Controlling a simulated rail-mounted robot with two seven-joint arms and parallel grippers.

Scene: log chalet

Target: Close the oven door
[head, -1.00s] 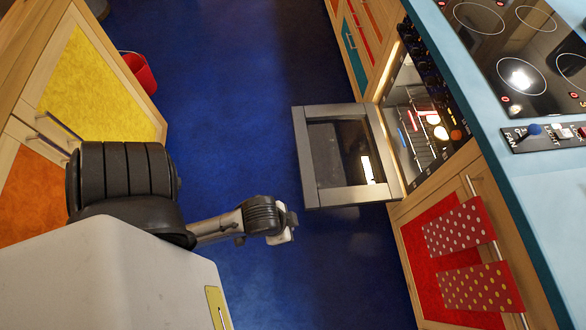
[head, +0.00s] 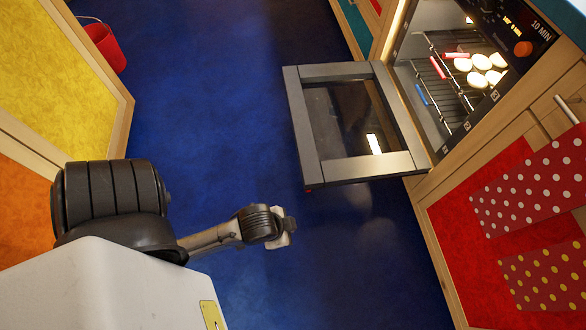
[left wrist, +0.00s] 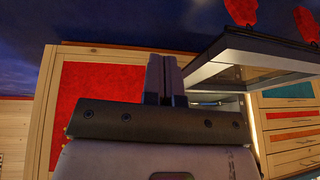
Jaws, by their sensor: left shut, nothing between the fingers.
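The oven door (head: 304,130) hangs wide open, a grey frame around a dark glass pane, extending left from the oven (head: 437,128) in the head view. The lit oven cavity shows a rack with several pale round pieces. My left gripper (head: 288,229) is below and left of the door in the head view, apart from it. In the left wrist view its fingers (left wrist: 163,76) are shut and empty, and the door (left wrist: 265,52) shows to their right, seen nearly edge-on. My right gripper is not in view.
Red dotted towels (head: 532,186) hang on the red-panelled cabinet (head: 465,215) beside the oven. A yellow-panelled cabinet (head: 65,85) and a red bucket (head: 104,46) are on the left. The blue floor (head: 220,120) between is clear.

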